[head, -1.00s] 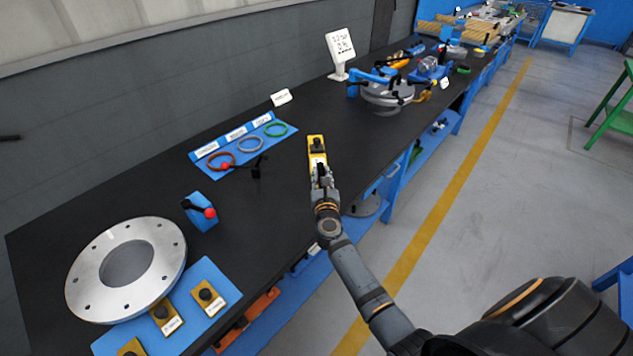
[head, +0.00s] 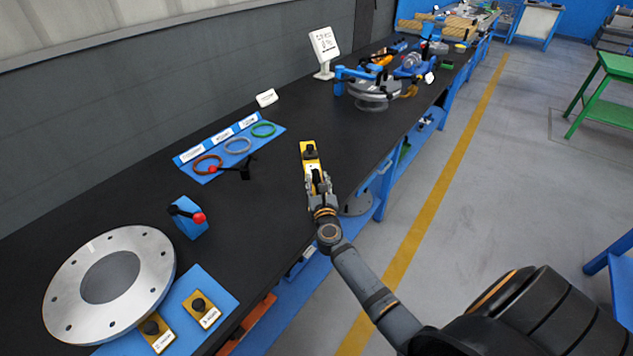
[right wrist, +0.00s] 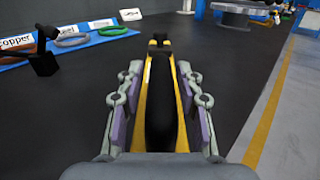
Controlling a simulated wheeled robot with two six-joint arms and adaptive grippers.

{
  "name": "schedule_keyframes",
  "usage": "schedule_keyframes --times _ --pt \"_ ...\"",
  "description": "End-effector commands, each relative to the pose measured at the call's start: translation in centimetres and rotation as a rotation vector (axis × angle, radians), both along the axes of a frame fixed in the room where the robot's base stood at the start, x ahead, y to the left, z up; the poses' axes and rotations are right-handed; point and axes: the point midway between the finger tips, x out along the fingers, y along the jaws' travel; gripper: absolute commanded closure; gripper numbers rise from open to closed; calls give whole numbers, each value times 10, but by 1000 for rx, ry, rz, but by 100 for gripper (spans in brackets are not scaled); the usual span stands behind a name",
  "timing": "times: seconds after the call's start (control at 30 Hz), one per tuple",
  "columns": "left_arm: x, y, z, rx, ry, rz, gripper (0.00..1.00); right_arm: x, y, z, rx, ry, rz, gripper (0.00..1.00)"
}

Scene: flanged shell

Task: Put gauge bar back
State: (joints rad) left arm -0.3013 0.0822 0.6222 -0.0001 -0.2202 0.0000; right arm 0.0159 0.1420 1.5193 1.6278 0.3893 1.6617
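My right gripper (head: 316,180) holds a yellow gauge bar (head: 309,151) with a black knob above the black bench, near its front edge. In the right wrist view the gripper (right wrist: 162,120) has its padded fingers on both sides of the yellow bar (right wrist: 183,90), whose black handle runs between them. Two similar labelled yellow bars, one nearer (head: 157,333) and one farther (head: 202,309), lie on a blue mat (head: 222,287) at the lower left. My left gripper is not in view.
A large flanged ring (head: 150,260) lies beside the mat. A blue block with a red-knobbed lever (head: 188,218) stands behind it. A blue strip (head: 268,141) holds three coloured rings. A blue-clamped round fixture (head: 372,90) stands farther along. The bench around the held bar is clear.

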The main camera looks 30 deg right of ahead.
Motion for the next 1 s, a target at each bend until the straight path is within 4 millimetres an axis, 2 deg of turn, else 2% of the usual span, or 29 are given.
schedule_keyframes --times 0.1,0.37,0.47,0.8,1.0 --pt "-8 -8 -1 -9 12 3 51 0 0 1 1 -1 0 54" --pt "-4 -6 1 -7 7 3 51 -2 1 2 1 0 0 54" --pt "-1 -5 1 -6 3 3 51 -15 7 1 1 1 1 54" --pt "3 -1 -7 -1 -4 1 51 -89 37 -1 3 -1 -1 54" --pt "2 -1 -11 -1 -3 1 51 -109 46 1 1 -4 0 54"
